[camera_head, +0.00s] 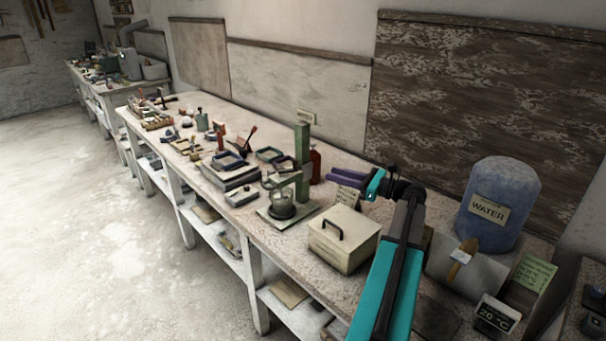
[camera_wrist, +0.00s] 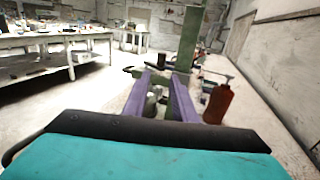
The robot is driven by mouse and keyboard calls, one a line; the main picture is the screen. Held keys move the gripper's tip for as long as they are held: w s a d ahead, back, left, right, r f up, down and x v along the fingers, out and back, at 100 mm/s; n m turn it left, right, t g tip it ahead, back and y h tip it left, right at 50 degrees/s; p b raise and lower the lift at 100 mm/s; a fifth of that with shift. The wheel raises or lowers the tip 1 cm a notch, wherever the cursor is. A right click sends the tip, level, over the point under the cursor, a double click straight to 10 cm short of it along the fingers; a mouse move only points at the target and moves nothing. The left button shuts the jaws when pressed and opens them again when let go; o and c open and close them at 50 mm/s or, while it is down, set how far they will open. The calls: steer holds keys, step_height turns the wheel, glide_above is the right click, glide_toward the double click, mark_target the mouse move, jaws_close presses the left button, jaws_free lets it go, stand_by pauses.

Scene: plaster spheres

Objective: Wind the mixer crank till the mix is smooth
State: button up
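The mixer stands near the front edge of the long bench, with a tall green post (camera_head: 303,160), a flat base and a clear bowl (camera_head: 281,203) with something dark low in it. A thin arm runs from the post over the bowl; I cannot clearly tell which part is the crank. The mix's texture is too small to judge. My gripper (camera_head: 330,176) is right of the post, its two purple fingers apart and empty. In the wrist view the fingers (camera_wrist: 163,77) point toward the mixer, with the green post (camera_wrist: 189,40) beyond and slightly right of them.
A red-brown bottle (camera_head: 316,166) stands behind the post; it is right of the fingers in the wrist view (camera_wrist: 218,103). A cream box with a black handle (camera_head: 344,239) sits right of the mixer. A blue water drum (camera_head: 500,203) stands farther right. Trays and tools crowd the left.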

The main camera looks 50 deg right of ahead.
steer(key=shift+s+d+r, duration=0.1)
steer(key=shift+s+r, duration=0.05)
stand_by(0.3)
steer(key=p+x, duration=0.3)
steer(key=x, duration=1)
steer(key=shift+w+p, duration=0.3)
steer(key=shift+w, duration=0.1)
jaws_close()
